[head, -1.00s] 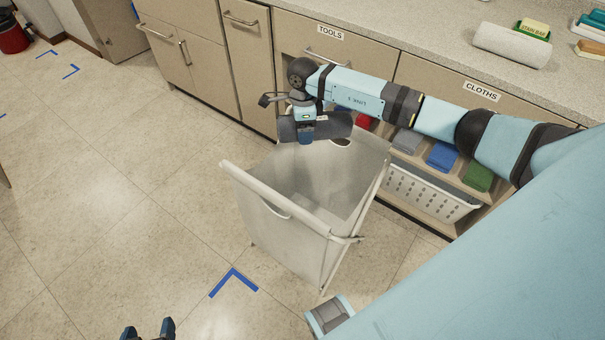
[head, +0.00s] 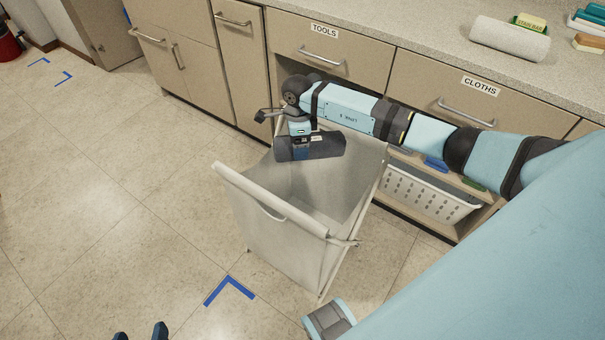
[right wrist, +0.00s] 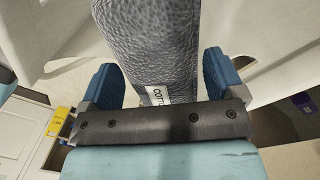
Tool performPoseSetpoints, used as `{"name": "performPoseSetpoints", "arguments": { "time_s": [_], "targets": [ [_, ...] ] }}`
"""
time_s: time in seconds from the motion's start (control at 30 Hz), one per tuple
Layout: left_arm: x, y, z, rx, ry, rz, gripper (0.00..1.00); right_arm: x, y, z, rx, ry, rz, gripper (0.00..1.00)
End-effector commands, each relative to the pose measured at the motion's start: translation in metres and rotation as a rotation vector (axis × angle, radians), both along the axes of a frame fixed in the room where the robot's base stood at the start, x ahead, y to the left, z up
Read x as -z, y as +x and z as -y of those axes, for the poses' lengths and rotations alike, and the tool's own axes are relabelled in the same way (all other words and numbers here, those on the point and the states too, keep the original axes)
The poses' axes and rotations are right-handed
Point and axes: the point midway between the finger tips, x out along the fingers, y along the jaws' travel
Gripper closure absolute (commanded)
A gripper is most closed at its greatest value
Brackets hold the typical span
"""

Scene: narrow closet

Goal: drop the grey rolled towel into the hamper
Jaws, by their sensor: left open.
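The dark grey rolled towel (head: 325,147) is over the far part of the white hamper (head: 270,235), near its rim. My right gripper (head: 301,136) is just above it. In the right wrist view, the towel (right wrist: 155,40), with a white label, lies tilted between the two blue fingers of my right gripper (right wrist: 165,80). The fingers are wide apart, with a gap beside the towel, so it looks loose. The hamper's mouth is open and its inside looks empty. My left gripper (head: 140,334) is open and empty at the bottom edge; only its fingertips show.
Drawer cabinets stand behind the hamper, with a low shelf holding a white basket (head: 425,196). A pale rolled towel (head: 510,40) and a stain bar box (head: 530,22) are on the counter.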

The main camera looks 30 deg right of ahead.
Motion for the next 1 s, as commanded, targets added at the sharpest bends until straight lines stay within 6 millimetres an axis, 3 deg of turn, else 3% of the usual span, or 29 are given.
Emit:
{"name": "performPoseSetpoints", "arguments": {
  "time_s": [0.37,0.57,0.8,1.0],
  "targets": [
    [0.003,0.0,-0.003,-0.003,0.006,-0.007,0.28,-0.006,0.001,0.0,0.0,0.0,0.001,0.0],
    [-0.001,0.0,-0.003,-0.003,0.011,-0.009,0.28,-0.042,0.004,0.002,-0.001,-0.001,0.003,0.0],
    [-0.002,-0.001,-0.004,-0.004,0.02,-0.015,0.28,-0.097,0.009,0.004,-0.001,-0.001,0.003,0.0],
    [0.002,-0.002,-0.006,-0.005,0.026,-0.025,0.28,-0.127,0.011,0.005,0.0,0.0,0.001,0.0]
  ]
}}
